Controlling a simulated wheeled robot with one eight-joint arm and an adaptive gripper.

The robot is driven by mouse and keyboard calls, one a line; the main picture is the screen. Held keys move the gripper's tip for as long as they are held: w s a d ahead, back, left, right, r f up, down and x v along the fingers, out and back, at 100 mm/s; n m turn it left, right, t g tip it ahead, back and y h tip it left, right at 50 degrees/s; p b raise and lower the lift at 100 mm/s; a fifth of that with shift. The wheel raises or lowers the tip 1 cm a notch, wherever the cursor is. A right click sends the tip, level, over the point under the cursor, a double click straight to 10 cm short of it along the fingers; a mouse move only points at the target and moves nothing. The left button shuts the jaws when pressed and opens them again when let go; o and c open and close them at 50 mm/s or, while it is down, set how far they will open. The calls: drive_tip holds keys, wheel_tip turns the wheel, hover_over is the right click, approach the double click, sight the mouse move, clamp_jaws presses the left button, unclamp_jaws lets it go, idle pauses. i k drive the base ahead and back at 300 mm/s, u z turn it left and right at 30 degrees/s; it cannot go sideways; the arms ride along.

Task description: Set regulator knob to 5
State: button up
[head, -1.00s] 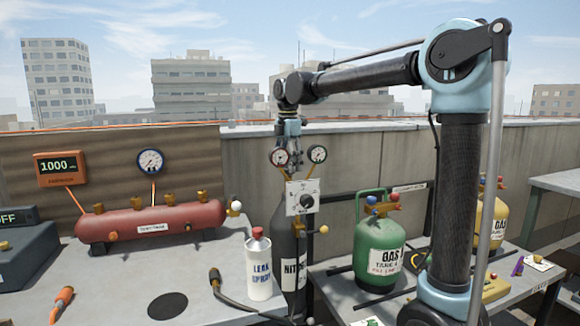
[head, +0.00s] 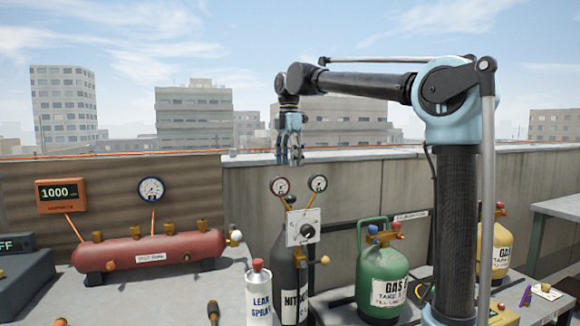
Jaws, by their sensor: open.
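The regulator knob (head: 307,231) is a small black dial on a white plate (head: 294,240) at the top of the dark nitrogen cylinder (head: 287,275). The marks on the plate are too small to read, so I cannot tell its setting. Two round gauges, a left one (head: 280,186) and a right one (head: 318,184), stand above the plate. My gripper (head: 290,160) points down, open and empty, above the gauges and apart from the knob.
A red tank (head: 180,247) with several brass valves lies at left. A leak spray bottle (head: 259,298) stands beside the cylinder. A green gas tank (head: 381,270) stands to the right. A low wall (head: 355,185) runs behind.

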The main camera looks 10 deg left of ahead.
sight(307, 231)
drive_tip(key=k, duration=1)
